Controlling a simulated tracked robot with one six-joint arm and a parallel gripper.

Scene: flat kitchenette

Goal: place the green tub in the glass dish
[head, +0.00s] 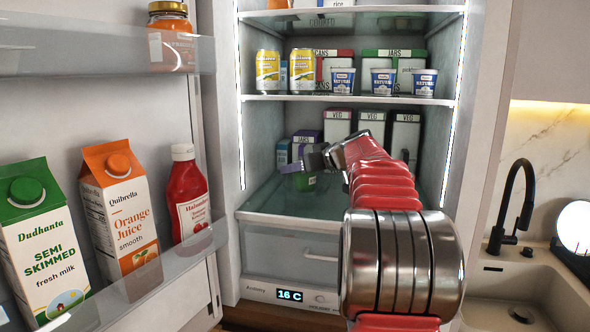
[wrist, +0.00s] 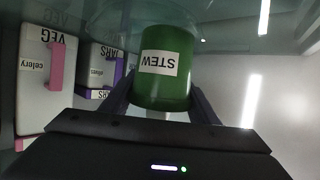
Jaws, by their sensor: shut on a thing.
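The green tub (wrist: 167,85) with a white "STEW" label sits between the two dark fingers of my gripper (wrist: 163,103) in the wrist view, where its label appears upside down. My gripper (head: 302,165) is shut on the tub. Whether the tub touches the shelf I cannot tell.
White VEG boxes (head: 406,136) and a purple-topped JARS box (head: 306,138) stand behind on the lower shelf. Yellow cans (head: 268,71) and several small tubs (head: 382,82) stand on the shelf above. The open door (head: 200,255) holds cartons and a ketchup bottle at left.

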